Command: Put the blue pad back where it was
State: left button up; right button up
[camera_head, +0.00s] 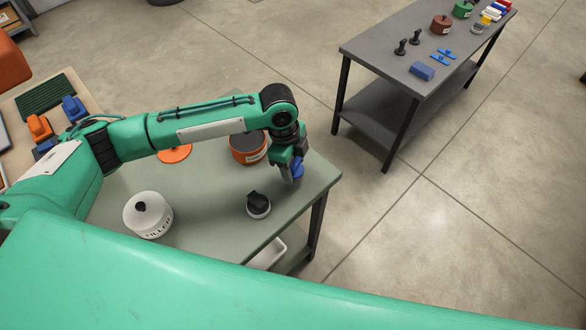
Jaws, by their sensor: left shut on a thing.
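My left gripper (291,173) points down over the right end of the grey-green table (205,225). It is shut on a small round blue thing, which looks like the blue pad (298,170). The fingers and wrist hide part of the pad. I cannot tell whether the pad touches the table top or is held just above it. My right gripper is out of view.
On this table stand a white filler tub (148,217), an orange tin (247,153), an orange disc (172,155) and a black-knobbed piece (258,205). A dark grey table (385,58) with a blue block (422,71) stands far right. Open floor lies between.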

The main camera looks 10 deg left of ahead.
aim_at(293, 171)
pick_arm(q)
notch_tip(293, 171, down, 3)
jog(key=shift+f, duration=0.1)
jog(key=o, duration=1)
jog(key=shift+c, duration=0.2)
notch_tip(293, 171, up, 12)
jog(key=a+b, duration=0.2)
jog(key=shift+w, duration=0.25)
jog(key=shift+f, duration=0.1)
